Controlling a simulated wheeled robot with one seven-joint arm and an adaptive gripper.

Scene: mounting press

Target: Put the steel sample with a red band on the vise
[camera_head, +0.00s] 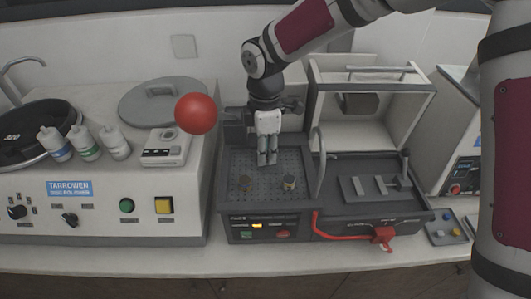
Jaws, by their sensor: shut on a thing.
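My gripper (268,160) points down over the dark perforated plate (262,165) of the mounting press. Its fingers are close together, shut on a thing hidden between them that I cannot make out. I cannot make out a red band on either. Grey upright blocks that may be the vise (381,187) stand on the dark bed to the right, apart from my gripper.
A red ball (196,113) shows left of my gripper. A curved grey bar (319,165) stands between plate and bed. An open-fronted housing (365,125) rises behind the bed. A red handle (383,236) is in front. A tray (436,238) with small pieces lies at right.

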